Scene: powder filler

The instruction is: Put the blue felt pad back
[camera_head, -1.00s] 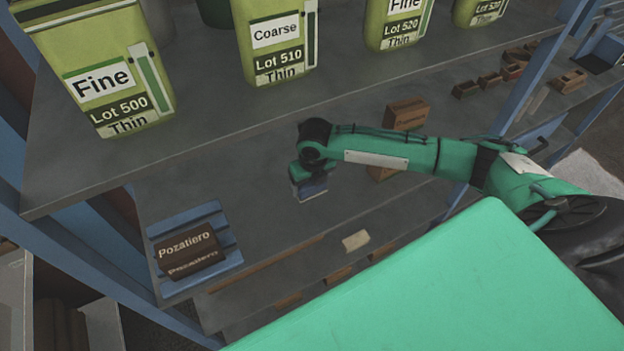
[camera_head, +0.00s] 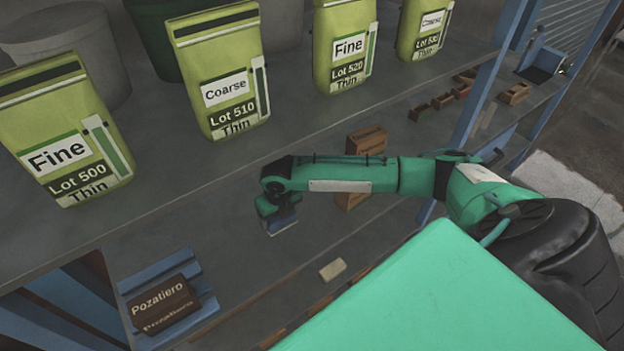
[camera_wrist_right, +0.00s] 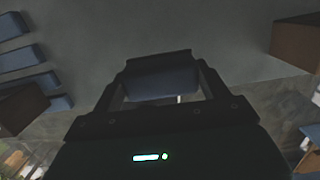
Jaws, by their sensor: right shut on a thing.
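My right gripper (camera_head: 279,222) points down over the lower grey shelf in the head view. It is shut on a dark blue pad (camera_head: 282,227), which shows just below the fingers. The pad also shows between the fingers in the right wrist view (camera_wrist_right: 162,84), dim and dark. I cannot tell from these views whether the pad touches the shelf. My left gripper is not in view.
A blue slatted rack (camera_head: 203,291) with a brown "Pozatiero" box (camera_head: 163,304) is at lower left. Brown boxes (camera_head: 367,141) stand behind my right arm. A small beige block (camera_head: 333,269) lies near the shelf's front. Green powder bags (camera_head: 222,85) line the upper shelf.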

